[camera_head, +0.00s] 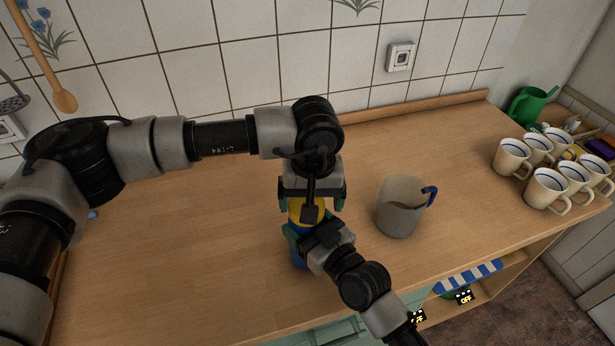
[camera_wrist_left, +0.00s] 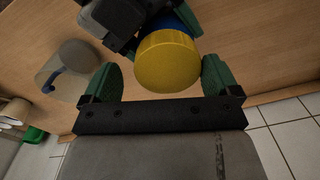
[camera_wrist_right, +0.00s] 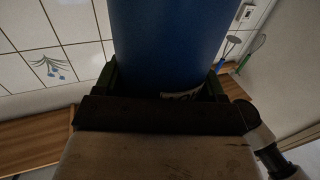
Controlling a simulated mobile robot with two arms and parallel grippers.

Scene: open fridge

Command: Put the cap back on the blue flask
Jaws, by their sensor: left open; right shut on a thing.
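The blue flask (camera_head: 299,261) is upright at the middle of the counter, largely hidden by my arms; it fills the upper middle of the right wrist view (camera_wrist_right: 170,40). My right gripper (camera_head: 312,236) is shut on its body. The yellow cap (camera_wrist_left: 167,62) is at the flask's top end; whether it is fully seated I cannot tell. My left gripper (camera_wrist_left: 160,82) is above, pointing down, open, with one green finger on each side of the cap. A gap shows at the left finger; the right finger is very close to the cap.
A grey jug (camera_head: 399,208) with a blue handle stands just right of the grippers. A tiled wall (camera_head: 250,60) bounds the back. The counter's left part (camera_head: 170,250) is mostly clear.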

